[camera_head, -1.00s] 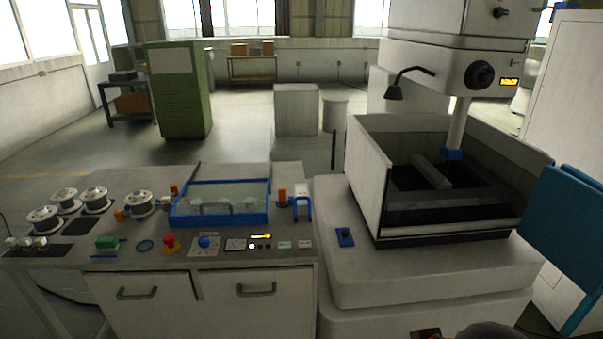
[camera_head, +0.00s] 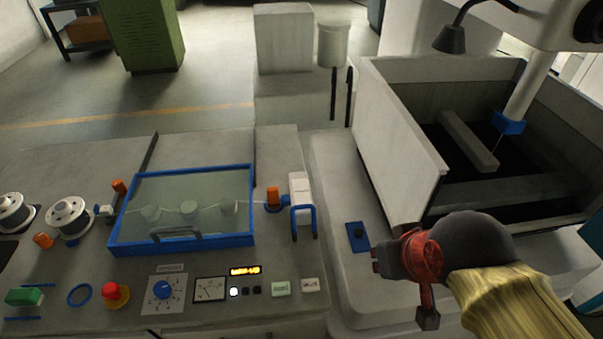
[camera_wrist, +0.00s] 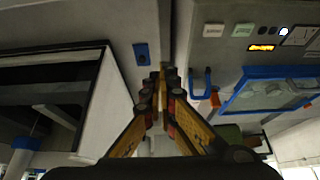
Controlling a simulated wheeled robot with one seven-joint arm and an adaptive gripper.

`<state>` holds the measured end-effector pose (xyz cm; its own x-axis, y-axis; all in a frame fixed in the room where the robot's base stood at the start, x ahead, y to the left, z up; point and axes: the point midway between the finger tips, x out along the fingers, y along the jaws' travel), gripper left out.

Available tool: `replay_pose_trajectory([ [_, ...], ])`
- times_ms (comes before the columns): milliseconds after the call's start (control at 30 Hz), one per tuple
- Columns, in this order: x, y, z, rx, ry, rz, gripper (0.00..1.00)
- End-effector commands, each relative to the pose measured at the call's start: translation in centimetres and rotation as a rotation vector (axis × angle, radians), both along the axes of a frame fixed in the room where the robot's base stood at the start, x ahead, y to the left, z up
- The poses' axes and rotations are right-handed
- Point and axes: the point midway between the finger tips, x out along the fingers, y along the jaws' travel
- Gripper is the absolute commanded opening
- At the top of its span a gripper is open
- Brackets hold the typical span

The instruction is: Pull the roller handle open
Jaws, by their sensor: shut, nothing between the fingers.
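The likely roller handle is a blue U-shaped handle (camera_head: 314,223) in front of a white upright block (camera_head: 299,186), on the console right of the blue-framed lid. It stands upright. It also shows in the wrist view (camera_wrist: 209,84), where the scene appears upside down. My gripper (camera_head: 377,261) is to the right of the handle, apart from it, near the small blue plate on the pale machine base. In the wrist view my gripper's fingertips (camera_wrist: 170,72) are together and empty, just beside the blue handle.
The glass lid (camera_head: 185,208) with blue frame lies left of the handle. An orange roller piece (camera_head: 273,196) stands between them. Knobs, a red stop button (camera_head: 115,294) and a meter line the front. The grey tank wall (camera_head: 401,135) rises at the right.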

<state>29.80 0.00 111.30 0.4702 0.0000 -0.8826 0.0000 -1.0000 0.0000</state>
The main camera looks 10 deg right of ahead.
Motion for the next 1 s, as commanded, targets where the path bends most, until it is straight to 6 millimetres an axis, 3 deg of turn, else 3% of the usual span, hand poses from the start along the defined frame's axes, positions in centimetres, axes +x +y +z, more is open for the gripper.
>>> replay_pose_trajectory([
  [400,0.1,0.0,0.1,0.000,0.001,0.000,0.00],
  [567,1.6,0.3,1.6,0.004,0.028,0.002,0.00],
  [800,8.3,1.7,5.6,0.016,0.134,0.006,0.00],
  [1000,14.8,3.5,6.9,0.021,0.231,0.008,0.00],
])
